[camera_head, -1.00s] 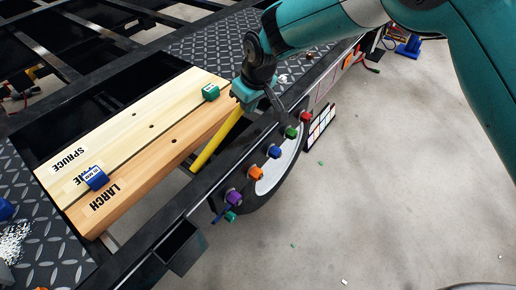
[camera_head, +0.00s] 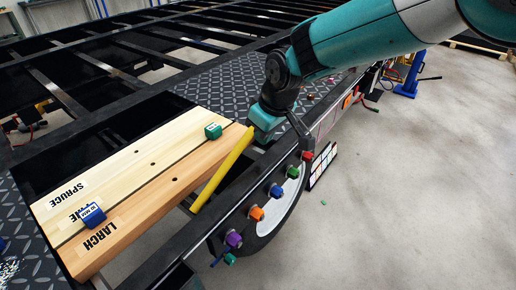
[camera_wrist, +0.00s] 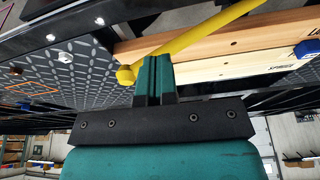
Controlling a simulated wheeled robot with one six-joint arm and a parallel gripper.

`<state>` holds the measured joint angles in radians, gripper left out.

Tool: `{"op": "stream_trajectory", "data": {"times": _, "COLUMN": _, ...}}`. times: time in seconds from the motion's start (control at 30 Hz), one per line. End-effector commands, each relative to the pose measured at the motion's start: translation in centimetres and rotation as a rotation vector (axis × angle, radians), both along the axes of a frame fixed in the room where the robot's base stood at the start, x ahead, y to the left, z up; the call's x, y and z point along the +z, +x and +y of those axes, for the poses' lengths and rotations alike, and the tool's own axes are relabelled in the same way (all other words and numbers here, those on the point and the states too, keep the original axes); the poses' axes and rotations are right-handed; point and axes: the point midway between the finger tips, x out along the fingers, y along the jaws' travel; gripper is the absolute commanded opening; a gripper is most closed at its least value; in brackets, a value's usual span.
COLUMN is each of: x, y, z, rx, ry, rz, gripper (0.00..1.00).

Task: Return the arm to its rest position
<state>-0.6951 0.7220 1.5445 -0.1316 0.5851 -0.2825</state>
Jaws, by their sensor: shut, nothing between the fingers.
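My gripper (camera_wrist: 153,78) shows in the wrist view with its two teal fingers together and nothing between them. In the head view my gripper (camera_head: 262,132) hangs at the end of the teal arm, over the black frame's edge by the right end of the boards. A yellow bar (camera_head: 222,168) lies slanted beside the boards, near my gripper. In the wrist view the yellow bar (camera_wrist: 200,38) passes just behind the fingertips; I cannot tell whether they touch.
Boards marked SPRUCE (camera_head: 110,168) and LARCH (camera_head: 150,212) lie on the black frame, with a blue block (camera_head: 92,214) and a green block (camera_head: 213,131) on them. Coloured knobs line a curved panel (camera_head: 272,212) on the frame's side. The concrete floor (camera_head: 400,200) at right is mostly clear.

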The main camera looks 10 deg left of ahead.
Motion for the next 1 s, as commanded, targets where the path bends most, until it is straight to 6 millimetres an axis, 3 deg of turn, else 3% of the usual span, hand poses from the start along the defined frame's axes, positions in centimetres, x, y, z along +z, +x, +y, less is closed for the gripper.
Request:
{"op": "stream_trajectory", "data": {"times": 0.1, "x": 2.3, "y": -0.2, "z": -0.7, "rx": -0.004, "ry": 0.003, "rz": -0.004, "gripper": 0.0}}
{"op": "stream_trajectory", "data": {"times": 0.37, "x": 5.1, "y": -0.8, "z": -1.9, "rx": -0.008, "ry": 0.003, "rz": 0.003, "gripper": 0.0}}
{"op": "stream_trajectory", "data": {"times": 0.47, "x": 6.7, "y": -1.7, "z": -4.2, "rx": -0.039, "ry": 0.009, "rz": 0.021, "gripper": 0.0}}
{"op": "stream_trajectory", "data": {"times": 0.53, "x": 8.2, "y": -3.2, "z": -6.9, "rx": -0.076, "ry": 0.02, "rz": 0.045, "gripper": 0.0}}
{"op": "stream_trajectory", "data": {"times": 0.67, "x": 10.8, "y": -7.9, "z": -13.3, "rx": -0.17, "ry": 0.048, "rz": 0.109, "gripper": 0.0}}
{"op": "stream_trajectory", "data": {"times": 0.8, "x": 11.9, "y": -14.6, "z": -19.1, "rx": -0.27, "ry": 0.08, "rz": 0.181, "gripper": 0.0}}
{"op": "stream_trajectory", "data": {"times": 1.0, "x": 11.4, "y": -22.2, "z": -23.2, "rx": -0.37, "ry": 0.116, "rz": 0.255, "gripper": 0.0}}
